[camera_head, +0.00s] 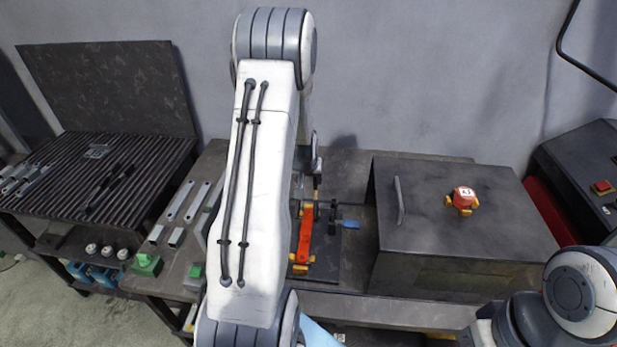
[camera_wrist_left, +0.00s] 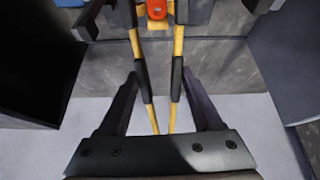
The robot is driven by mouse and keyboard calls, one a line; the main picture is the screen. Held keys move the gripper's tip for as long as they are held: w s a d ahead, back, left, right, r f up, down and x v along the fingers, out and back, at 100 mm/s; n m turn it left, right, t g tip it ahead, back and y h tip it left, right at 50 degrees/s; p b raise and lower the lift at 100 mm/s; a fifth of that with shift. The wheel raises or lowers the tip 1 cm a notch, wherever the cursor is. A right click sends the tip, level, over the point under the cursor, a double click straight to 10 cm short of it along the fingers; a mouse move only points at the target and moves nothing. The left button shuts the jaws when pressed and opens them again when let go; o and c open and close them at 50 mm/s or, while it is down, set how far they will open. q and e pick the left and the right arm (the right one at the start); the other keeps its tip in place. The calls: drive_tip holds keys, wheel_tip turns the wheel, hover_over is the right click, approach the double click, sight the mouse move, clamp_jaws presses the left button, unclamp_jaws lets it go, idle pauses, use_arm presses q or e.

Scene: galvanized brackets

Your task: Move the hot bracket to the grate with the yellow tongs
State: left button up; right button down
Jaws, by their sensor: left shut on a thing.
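My left gripper (camera_wrist_left: 161,80) is shut on the yellow tongs (camera_wrist_left: 179,45); their two yellow arms with black sleeves run between my fingers in the left wrist view. In the head view my left arm covers most of the tongs, and the left gripper (camera_head: 317,180) shows only partly as dark parts beside the arm. The grate (camera_head: 60,192) is the dark ribbed top at the left. I cannot pick out a hot bracket; the far end of the tongs is cut off. My right arm enters at bottom right, its gripper out of view.
A dark metal box (camera_head: 480,235) with a handle and a red-yellow piece on top stands right. An orange lever (camera_head: 304,238) and a blue handle (camera_head: 349,224) are at the bench middle. Dark tongs (camera_head: 108,188) and a grey bracket (camera_head: 97,152) lie on the grate.

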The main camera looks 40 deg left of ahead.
use_arm(q)
drive_tip(key=shift+f+b, duration=2.25)
drive_tip(key=shift+f, duration=1.05)
clamp_jaws()
drive_tip(key=shift+r, duration=0.2)
